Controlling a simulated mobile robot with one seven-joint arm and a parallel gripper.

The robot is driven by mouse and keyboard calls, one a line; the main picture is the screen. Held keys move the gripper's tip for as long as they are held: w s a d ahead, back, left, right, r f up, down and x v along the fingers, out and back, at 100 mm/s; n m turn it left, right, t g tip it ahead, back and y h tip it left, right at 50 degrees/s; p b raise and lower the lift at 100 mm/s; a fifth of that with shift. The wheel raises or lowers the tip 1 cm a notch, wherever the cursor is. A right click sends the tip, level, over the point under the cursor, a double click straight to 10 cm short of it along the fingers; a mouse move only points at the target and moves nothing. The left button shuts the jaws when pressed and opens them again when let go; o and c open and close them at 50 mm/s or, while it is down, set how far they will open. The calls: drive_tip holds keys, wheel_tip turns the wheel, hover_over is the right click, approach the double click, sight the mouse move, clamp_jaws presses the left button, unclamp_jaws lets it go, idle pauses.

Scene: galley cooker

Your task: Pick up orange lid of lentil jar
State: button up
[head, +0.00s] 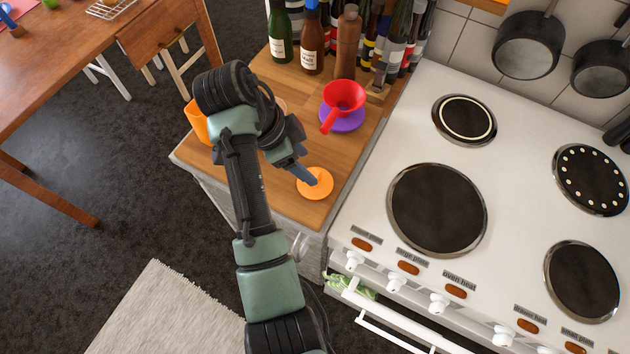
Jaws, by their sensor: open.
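The orange lid (318,187) is a flat round disc in the head view, on the wooden counter (300,210) near its front right corner. My gripper (305,179) is at the left edge of the lid, with its fingers pointing down toward it. It is open, with nothing visible between the fingers. I cannot tell whether the fingers touch the lid. A lentil jar is not clearly visible; the arm hides part of the counter.
A red funnel (344,97) rests on a purple piece (341,118) behind the lid. Several bottles (312,45) stand at the back. An orange container (197,122) is left of my arm. The white cooker (415,120) adjoins on the right, with pans (527,45) above.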

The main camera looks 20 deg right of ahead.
sight(314, 173)
drive_tip(key=shift+p+x, duration=0.8)
drive_tip(key=shift+x, duration=2.25)
clamp_jaws()
